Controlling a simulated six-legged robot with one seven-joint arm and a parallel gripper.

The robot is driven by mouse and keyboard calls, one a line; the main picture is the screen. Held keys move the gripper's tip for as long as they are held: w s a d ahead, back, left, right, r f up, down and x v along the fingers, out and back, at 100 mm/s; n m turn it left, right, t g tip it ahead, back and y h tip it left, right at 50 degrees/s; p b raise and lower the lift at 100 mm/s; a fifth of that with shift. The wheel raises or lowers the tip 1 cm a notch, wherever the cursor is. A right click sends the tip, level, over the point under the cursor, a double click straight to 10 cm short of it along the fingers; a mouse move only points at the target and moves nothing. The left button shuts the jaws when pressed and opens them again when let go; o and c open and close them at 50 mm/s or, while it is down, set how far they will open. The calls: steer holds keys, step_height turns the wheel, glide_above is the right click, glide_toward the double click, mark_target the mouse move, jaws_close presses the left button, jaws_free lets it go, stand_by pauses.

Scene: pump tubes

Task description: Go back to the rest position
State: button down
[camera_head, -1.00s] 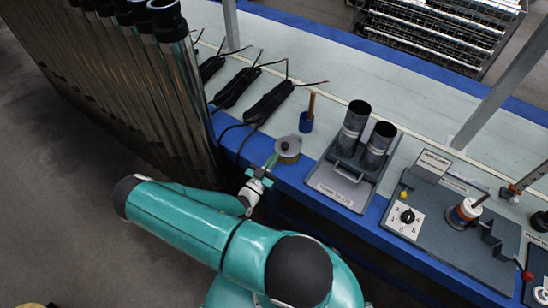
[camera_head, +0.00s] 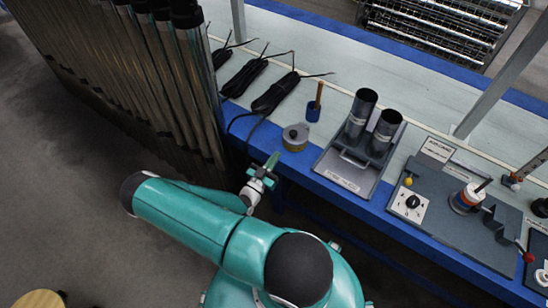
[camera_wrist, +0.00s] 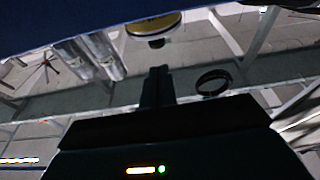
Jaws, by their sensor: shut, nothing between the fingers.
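My gripper (camera_head: 271,163) is at the end of my teal arm, in front of the blue front edge of the bench in the head view. Its fingers are together and hold nothing. It also shows in the wrist view as a dark upright shape (camera_wrist: 158,86). The nearest thing on the bench is a round tin (camera_head: 295,137), to the right of and beyond my gripper, with a visible gap between them. My arm is bent, with its elbow at the left and the wrist near the bench.
The bench (camera_head: 345,83) holds black cable bundles (camera_head: 274,94), a brush with a wooden handle (camera_head: 315,104), a tray with two dark cylinders (camera_head: 345,174) and a grey control panel (camera_head: 452,226). Tall metal tubes (camera_head: 203,90) stand at the left. The floor (camera_head: 75,200) at lower left is mostly clear.

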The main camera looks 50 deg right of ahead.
steer(key=w+a+r+t+y, duration=0.1)
steer(key=w+a+r+y, duration=0.1)
steer(key=w+a+y, duration=0.45)
steer(key=w+a+r+t+y, duration=0.15)
steer(key=w+a+y, duration=0.25)
steer(key=w, duration=0.6)
steer(key=w+a+r+n+t+y, duration=0.15)
steer(key=a+r+y, duration=0.25)
steer(key=a+r, duration=0.4)
steer(key=w+a+r+n+t+y, duration=0.1)
steer(key=w+a+r+n+y, duration=0.25)
steer(key=a+r, duration=0.4)
steer(key=s+a+r+n+y, duration=0.25)
steer(key=s+a+r, duration=0.2)
steer(key=r, duration=0.45)
steer(key=s+a+r+n+y, duration=0.25)
steer(key=s+r, duration=0.25)
steer(key=r, duration=0.3)
steer(key=s+r+n+h, duration=0.1)
steer(key=s+r+n, duration=0.2)
steer(key=s, duration=0.5)
steer(key=s+r+n+g+h, duration=0.1)
steer(key=s+r+n, duration=0.2)
steer(key=s, duration=0.6)
steer(key=shift+s+r+g, duration=0.3)
steer(key=shift+r, duration=0.5)
